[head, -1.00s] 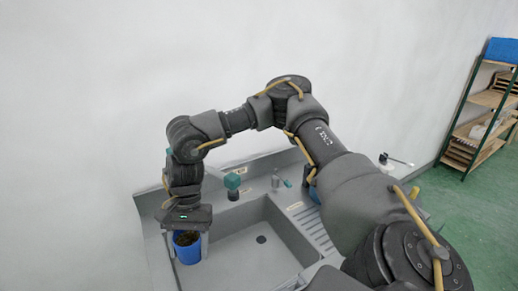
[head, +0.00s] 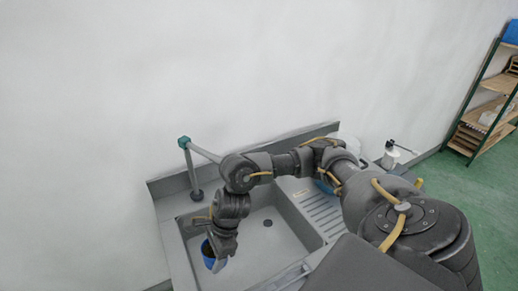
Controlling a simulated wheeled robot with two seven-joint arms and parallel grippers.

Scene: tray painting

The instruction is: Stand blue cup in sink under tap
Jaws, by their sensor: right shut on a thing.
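The blue cup (head: 208,254) shows at the left side of the sink (head: 262,262), mostly hidden behind my right gripper. Something dark is in its mouth. My right gripper (head: 218,262) points down and is shut on the cup; its fingers are hard to make out. I cannot tell whether the cup touches the sink floor. The tap (head: 196,165) stands at the back left of the sink, with a teal block at its top and a grey arm running right behind my arm. My left gripper is not in view.
A ribbed drainboard (head: 318,212) lies right of the basin. A white bottle (head: 390,155) stands further right. A wooden shelf rack (head: 488,105) is at the far right on the green floor. The basin around the drain (head: 268,222) is clear.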

